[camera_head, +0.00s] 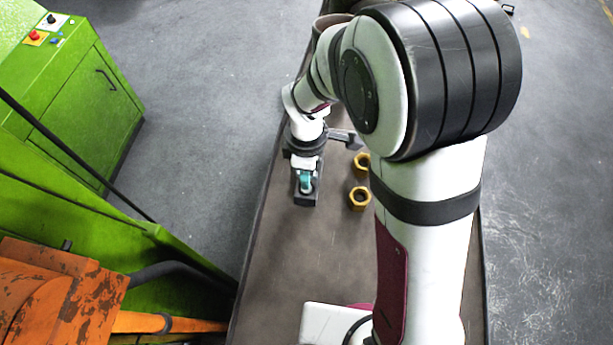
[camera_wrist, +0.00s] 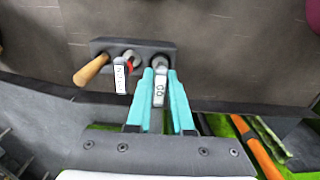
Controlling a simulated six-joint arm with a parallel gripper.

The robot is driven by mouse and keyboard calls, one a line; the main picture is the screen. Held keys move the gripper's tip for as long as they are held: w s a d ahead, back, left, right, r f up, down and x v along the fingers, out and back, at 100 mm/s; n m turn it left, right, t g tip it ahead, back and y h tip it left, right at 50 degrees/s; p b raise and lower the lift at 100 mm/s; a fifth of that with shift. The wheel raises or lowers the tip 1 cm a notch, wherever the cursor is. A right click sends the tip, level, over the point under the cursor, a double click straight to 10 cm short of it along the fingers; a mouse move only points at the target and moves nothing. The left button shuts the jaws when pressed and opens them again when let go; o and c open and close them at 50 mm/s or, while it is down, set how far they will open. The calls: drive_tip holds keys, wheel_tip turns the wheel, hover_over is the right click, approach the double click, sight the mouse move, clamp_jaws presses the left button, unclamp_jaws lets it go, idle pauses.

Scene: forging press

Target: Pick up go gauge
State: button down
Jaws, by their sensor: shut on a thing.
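The go gauge (camera_wrist: 159,92) has a pale handle with a "GO" label and stands at the right end of a dark gauge block (camera_wrist: 104,45) in the wrist view. My gripper (camera_wrist: 160,76) has its teal fingers on either side of this handle and is shut on it. The gauge's far end is at the block's right hole; I cannot tell whether it is still inside. In the head view, my gripper (camera_head: 305,181) is low over the block (camera_head: 307,200) on the table, and the gauge cannot be made out there.
The block also holds a labelled gauge with a red ring (camera_wrist: 123,74) and a wooden-handled tool (camera_wrist: 91,69). Two brass nuts (camera_head: 359,198) and a dark grey tool (camera_head: 346,138) lie right of my gripper. The brown table (camera_head: 290,270) is clear in front. Green machinery (camera_head: 60,200) stands left.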

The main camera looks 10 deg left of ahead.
drive_tip(key=r, duration=0.1)
drive_tip(key=d+r, duration=0.1)
drive_tip(key=r, duration=0.1)
drive_tip(key=d+r, duration=0.6)
drive_tip(key=d, duration=0.4)
wheel_tip(320, 180, down, 7)
drive_tip(key=d, duration=0.1)
drive_tip(key=shift+w+r, duration=0.15)
drive_tip(key=shift+f, duration=1.6)
idle(0.4)
idle(0.7)
wheel_tip(320, 180, up, 7)
drive_tip(key=shift+r, duration=0.2)
idle(1.0)
